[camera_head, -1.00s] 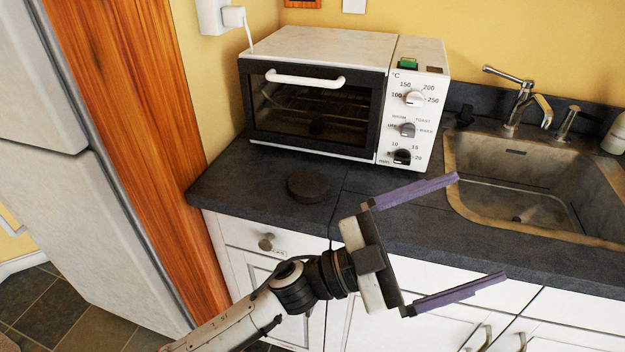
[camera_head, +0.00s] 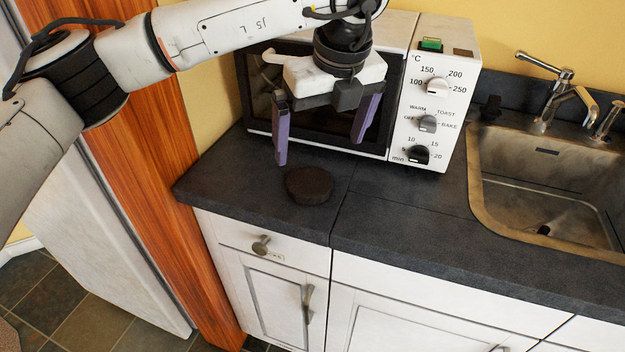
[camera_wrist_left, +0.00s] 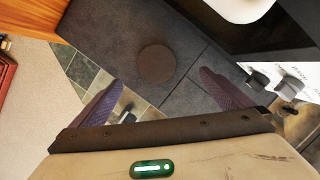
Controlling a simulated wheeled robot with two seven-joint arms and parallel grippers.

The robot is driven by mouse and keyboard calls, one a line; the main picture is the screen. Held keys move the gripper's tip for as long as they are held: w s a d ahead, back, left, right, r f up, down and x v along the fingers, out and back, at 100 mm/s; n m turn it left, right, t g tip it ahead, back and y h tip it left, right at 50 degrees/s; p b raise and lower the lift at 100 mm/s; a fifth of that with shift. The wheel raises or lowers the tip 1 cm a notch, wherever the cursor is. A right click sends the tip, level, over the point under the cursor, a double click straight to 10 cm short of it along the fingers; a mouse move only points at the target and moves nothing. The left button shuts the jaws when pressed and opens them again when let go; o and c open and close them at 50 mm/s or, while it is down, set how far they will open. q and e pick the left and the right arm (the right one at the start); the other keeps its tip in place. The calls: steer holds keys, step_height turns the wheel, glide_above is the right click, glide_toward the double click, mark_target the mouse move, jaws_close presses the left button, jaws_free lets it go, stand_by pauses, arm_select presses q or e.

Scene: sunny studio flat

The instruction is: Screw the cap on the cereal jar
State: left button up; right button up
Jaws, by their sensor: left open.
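A round dark brown cap (camera_head: 309,185) lies flat on the dark countertop in front of the toaster oven. It also shows in the left wrist view (camera_wrist_left: 156,64), beyond and between the fingers. My left gripper (camera_head: 321,151) is open and empty, with its purple fingers pointing down above and slightly behind the cap, not touching it. In the left wrist view the gripper (camera_wrist_left: 163,100) also shows its fingers wide apart. I see no cereal jar in these views. My right gripper is out of view.
The white toaster oven (camera_head: 437,100) stands close behind the left gripper. A sink (camera_head: 545,185) with a faucet (camera_head: 552,95) is at the right. The countertop (camera_head: 410,215) is clear between cap and sink. A fridge and wood panel (camera_head: 150,190) border the left.

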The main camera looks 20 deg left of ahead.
arm_select(q)
glide_above(309, 181)
steer(key=s+d, duration=0.1)
steer(key=d, duration=0.1)
steer(key=shift+f+p, duration=0.35)
steer(key=shift+f, duration=2.15)
steer(key=x, duration=0.1)
steer(key=p+x, duration=0.1)
steer(key=x, duration=0.2)
steer(key=shift+s+a, duration=0.2)
steer(key=shift+a, duration=0.1)
steer(key=shift+w+f, duration=0.15)
steer(key=shift+f, duration=0.45)
steer(key=shift+a, duration=0.1)
steer(key=shift+c, duration=0.4)
steer(key=c, duration=0.9)
